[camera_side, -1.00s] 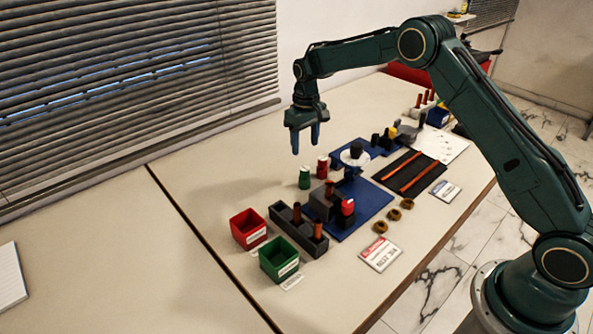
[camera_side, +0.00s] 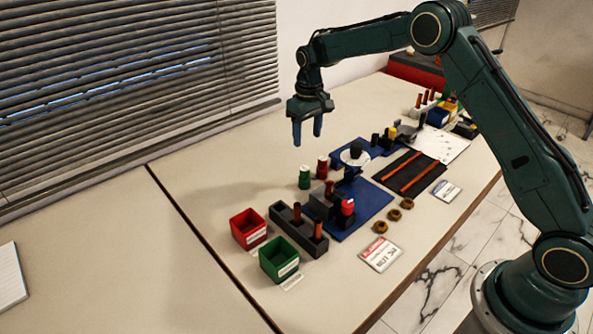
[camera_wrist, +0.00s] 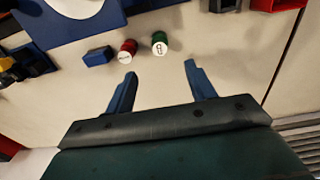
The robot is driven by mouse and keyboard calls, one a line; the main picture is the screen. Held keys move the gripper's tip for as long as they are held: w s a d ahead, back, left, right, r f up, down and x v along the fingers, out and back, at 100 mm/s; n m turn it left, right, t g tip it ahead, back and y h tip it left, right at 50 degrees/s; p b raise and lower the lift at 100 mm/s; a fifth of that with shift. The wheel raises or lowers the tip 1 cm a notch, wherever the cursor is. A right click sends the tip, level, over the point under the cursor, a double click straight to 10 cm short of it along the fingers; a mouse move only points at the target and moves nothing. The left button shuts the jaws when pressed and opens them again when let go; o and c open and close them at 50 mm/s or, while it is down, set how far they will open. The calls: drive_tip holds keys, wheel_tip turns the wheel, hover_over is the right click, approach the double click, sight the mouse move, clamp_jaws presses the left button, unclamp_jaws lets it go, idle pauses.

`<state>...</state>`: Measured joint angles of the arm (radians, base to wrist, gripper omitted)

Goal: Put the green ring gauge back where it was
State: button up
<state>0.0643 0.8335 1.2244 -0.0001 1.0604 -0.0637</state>
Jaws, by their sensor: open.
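The green ring gauge (camera_side: 304,178) stands upright on the bare table, left of the red gauge (camera_side: 322,168). In the wrist view the green gauge (camera_wrist: 160,43) shows its white marked top, beyond the fingertips and between their lines. The red gauge (camera_wrist: 127,50) stands to its left there. My gripper (camera_side: 307,136) is open and empty, in the air above and behind the gauges. In the wrist view both blue fingers of my gripper (camera_wrist: 160,69) are apart with bare table between them.
A red bin (camera_side: 248,229), a green bin (camera_side: 279,258) and a dark block with copper-coloured pins (camera_side: 298,233) stand at the front left. A blue plate with a fixture (camera_side: 368,207) lies to the right. The table behind and left of the gauges is clear.

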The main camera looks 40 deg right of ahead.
drive_tip(key=s+a+r+t, duration=0.2)
drive_tip(key=s+r+t, duration=0.1)
drive_tip(key=s+r, duration=1.5)
drive_tip(key=s+a+t, duration=0.1)
drive_tip(key=s+t, duration=0.1)
drive_tip(key=s, duration=2)
drive_tip(key=shift+s+a, duration=0.35)
drive_tip(key=shift+a, duration=0.05)
